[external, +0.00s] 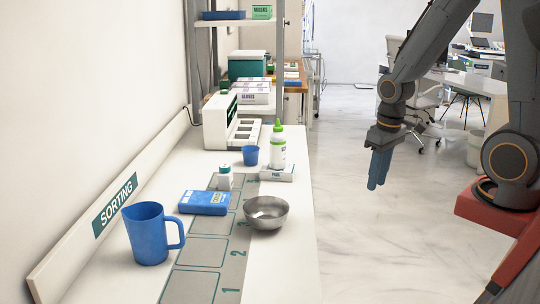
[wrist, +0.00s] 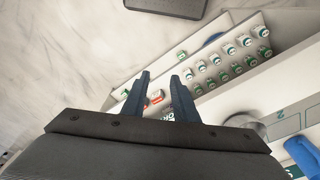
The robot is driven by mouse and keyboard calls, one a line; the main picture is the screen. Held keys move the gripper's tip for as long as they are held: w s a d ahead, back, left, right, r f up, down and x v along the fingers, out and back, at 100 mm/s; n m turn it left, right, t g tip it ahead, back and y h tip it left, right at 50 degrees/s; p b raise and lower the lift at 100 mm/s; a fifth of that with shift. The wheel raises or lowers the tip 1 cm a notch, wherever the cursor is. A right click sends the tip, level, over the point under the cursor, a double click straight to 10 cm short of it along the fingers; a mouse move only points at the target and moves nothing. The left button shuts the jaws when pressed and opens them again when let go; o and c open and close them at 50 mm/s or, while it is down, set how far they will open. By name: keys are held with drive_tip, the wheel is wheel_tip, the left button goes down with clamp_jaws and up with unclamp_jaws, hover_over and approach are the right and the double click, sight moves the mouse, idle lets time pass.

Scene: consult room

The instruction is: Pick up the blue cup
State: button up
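A small blue cup (external: 250,155) stands upright on the counter, left of a white bottle with a green cap. A larger blue jug with a handle (external: 147,236) stands at the counter's near left. My gripper (external: 378,182) hangs over the floor to the right of the counter, fingers down, well apart from both. In the wrist view my gripper's fingers (wrist: 160,78) are spread with a gap, and nothing is held between them. A blue thing (wrist: 302,155) shows at the wrist view's lower right; I cannot tell surely which vessel it is.
On the counter (external: 295,250) are a steel bowl (external: 266,213), a blue box (external: 204,203), a small white bottle (external: 225,178), the green-capped bottle (external: 278,148) and a grey numbered mat (external: 197,251). Shelves of small bottles (wrist: 225,65) show in the wrist view. The floor (external: 365,240) is clear.

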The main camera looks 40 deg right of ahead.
wheel_tip(320, 180, up, 13)
drive_tip(key=w, duration=0.1)
drive_tip(key=w+a+r+n+b, duration=0.1)
drive_tip(key=w+r+n, duration=0.15)
drive_tip(key=w, duration=1.05)
drive_tip(key=w+a+r+n+b, duration=0.1)
drive_tip(key=w+n, duration=0.3)
drive_tip(key=w, duration=0.9)
drive_tip(key=n+b, duration=0.2)
drive_tip(key=n, duration=0.5)
hover_over(254, 153)
drive_tip(key=shift+f, duration=2.35)
drive_tip(key=shift+h, duration=0.3)
drive_tip(key=shift+w+f+p, duration=0.15)
drive_tip(key=shift+f+p, duration=1.35)
drive_tip(key=shift+f, duration=7.65)
drive_tip(key=shift+c, duration=0.3)
clamp_jaws()
